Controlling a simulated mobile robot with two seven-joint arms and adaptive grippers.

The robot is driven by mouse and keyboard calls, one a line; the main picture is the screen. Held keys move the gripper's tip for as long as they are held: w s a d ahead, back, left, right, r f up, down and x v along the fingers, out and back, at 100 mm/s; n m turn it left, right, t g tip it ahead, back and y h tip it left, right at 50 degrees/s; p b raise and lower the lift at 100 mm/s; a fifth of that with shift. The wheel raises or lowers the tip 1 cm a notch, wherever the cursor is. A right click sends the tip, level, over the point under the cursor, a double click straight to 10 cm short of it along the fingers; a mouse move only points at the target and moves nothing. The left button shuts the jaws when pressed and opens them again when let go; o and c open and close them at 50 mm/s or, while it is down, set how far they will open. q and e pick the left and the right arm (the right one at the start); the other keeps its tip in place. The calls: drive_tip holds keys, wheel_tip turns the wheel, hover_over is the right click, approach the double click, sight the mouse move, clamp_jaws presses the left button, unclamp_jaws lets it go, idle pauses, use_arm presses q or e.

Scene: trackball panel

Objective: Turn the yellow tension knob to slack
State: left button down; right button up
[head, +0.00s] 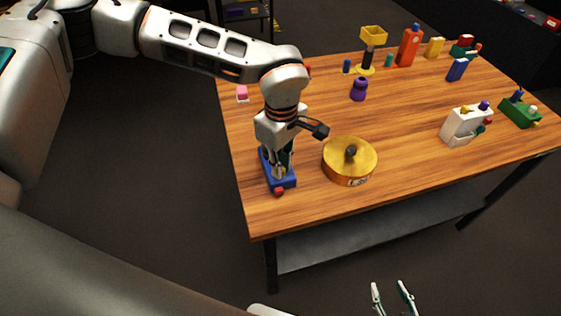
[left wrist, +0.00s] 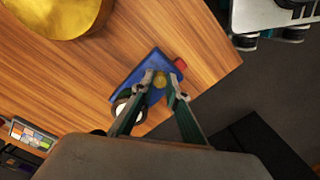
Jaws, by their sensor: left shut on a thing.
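A blue panel (head: 287,182) lies near the left front edge of the wooden table, with a red knob or ball (head: 279,191) at its near end. In the left wrist view, the blue panel (left wrist: 133,80) carries the yellow tension knob (left wrist: 160,80), with the red part (left wrist: 180,63) beyond it. A whitish round part (left wrist: 122,110) is partly hidden by a finger. My left gripper (head: 279,169) reaches down over the panel, its fingertips shut on the yellow knob from both sides. The knob's pointer and markings are too small to read. My right gripper (head: 390,286) is open and empty, off the table's front.
A round gold tin (head: 341,172) with a dark knob stands close to the right of the panel. A white block with coloured pegs (head: 460,123), a purple object (head: 359,90) and a red bottle (head: 408,48) stand further off. The wooden table (head: 300,212) is clear in front.

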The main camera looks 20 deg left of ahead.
use_arm(q)
drive_tip(key=m+p, duration=0.1)
drive_tip(key=m, duration=0.2)
drive_tip(key=shift+r, duration=0.1)
drive_tip(key=m+p, duration=0.1)
drive_tip(key=m, duration=0.3)
drive_tip(key=shift+m, duration=0.4)
drive_tip(key=shift+m+p, duration=0.45)
drive_tip(key=shift+m, duration=0.25)
use_arm(e)
drive_tip(key=r, duration=0.4)
drive_tip(key=shift+w, duration=0.4)
use_arm(q)
drive_tip(key=shift+m, duration=0.3)
use_arm(e)
drive_tip(key=shift+s+f, duration=0.1)
use_arm(q)
drive_tip(key=c, duration=2)
unclamp_jaws()
use_arm(e)
drive_tip(key=shift+r, duration=0.2)
